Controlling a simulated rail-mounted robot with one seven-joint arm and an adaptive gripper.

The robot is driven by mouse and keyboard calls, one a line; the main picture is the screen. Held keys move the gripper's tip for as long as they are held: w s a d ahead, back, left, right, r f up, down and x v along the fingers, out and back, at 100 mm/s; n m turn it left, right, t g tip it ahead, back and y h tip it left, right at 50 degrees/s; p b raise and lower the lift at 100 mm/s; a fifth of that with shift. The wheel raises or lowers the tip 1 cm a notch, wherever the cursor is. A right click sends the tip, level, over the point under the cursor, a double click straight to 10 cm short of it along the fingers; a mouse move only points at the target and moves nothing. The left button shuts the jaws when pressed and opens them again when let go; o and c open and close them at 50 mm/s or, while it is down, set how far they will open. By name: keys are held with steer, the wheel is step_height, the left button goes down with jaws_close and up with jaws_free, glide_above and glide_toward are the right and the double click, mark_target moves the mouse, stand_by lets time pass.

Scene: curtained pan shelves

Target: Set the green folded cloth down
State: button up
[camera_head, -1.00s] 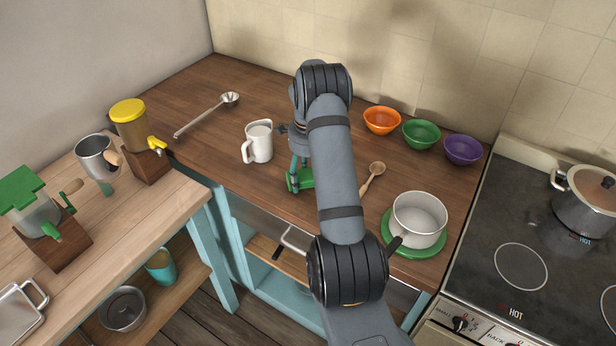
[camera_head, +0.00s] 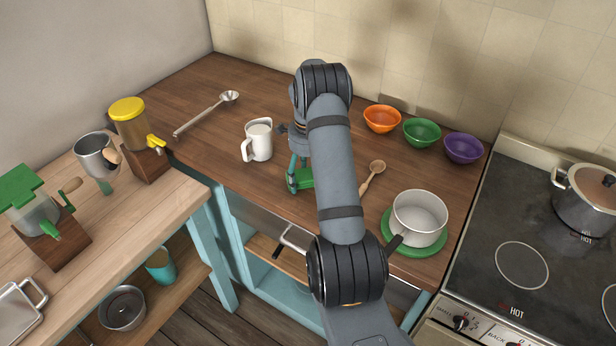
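The green folded cloth (camera_head: 306,179) is at the fingertips of my gripper (camera_head: 297,177), low over the brown wooden worktop (camera_head: 225,155). My arm hides the right part of the cloth. The gripper points down, and a teal finger shows at the left of the cloth. I cannot tell whether the fingers are closed on the cloth or loose around it, nor whether the cloth touches the worktop.
A white jug (camera_head: 258,140) stands left of the gripper, and a wooden spoon (camera_head: 373,177) lies to its right. A white saucepan (camera_head: 419,217) sits on a green round mat (camera_head: 432,247). Orange (camera_head: 381,119), green (camera_head: 421,133) and purple (camera_head: 463,149) bowls line the back. A ladle (camera_head: 205,114) lies left.

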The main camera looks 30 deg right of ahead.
steer(key=shift+o, duration=1)
step_height(320, 180, up, 12)
steer(key=shift+c, duration=1.4)
steer(key=c, duration=1.9)
jaws_close()
step_height(320, 180, down, 9)
steer(key=shift+f, duration=0.1)
